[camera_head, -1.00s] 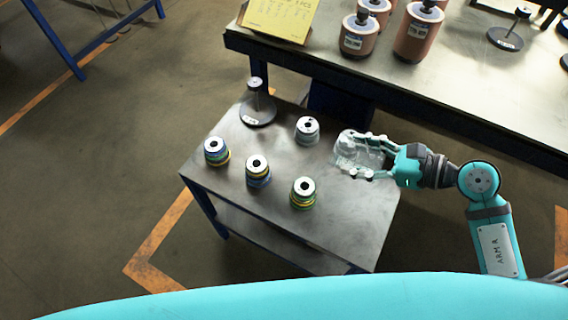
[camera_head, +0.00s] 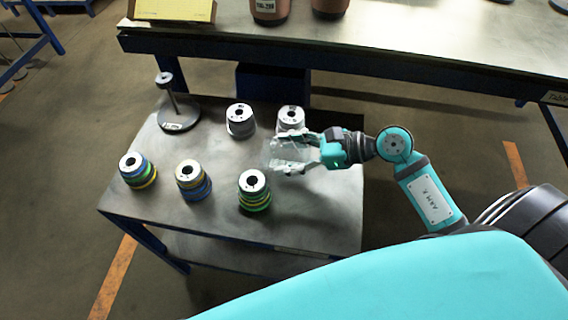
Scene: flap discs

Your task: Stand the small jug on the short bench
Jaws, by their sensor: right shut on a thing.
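The small jug (camera_head: 284,154) is clear and see-through, and faint against the dark top. My right gripper (camera_head: 290,153) comes in from the right and is shut on it, with one finger on the far side and one on the near side. The short bench (camera_head: 215,222) has a dark metal top, and the jug is over its right part. I cannot tell whether the jug touches the top or hangs just above it. My left gripper is not in view.
Several disc stacks stand on the short bench: left (camera_head: 137,170), middle (camera_head: 193,180), front (camera_head: 254,190), back (camera_head: 240,120) and one behind my gripper (camera_head: 291,118). A post on a round base (camera_head: 178,112) stands at the back left. A long table (camera_head: 400,50) lies behind. The front right top is clear.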

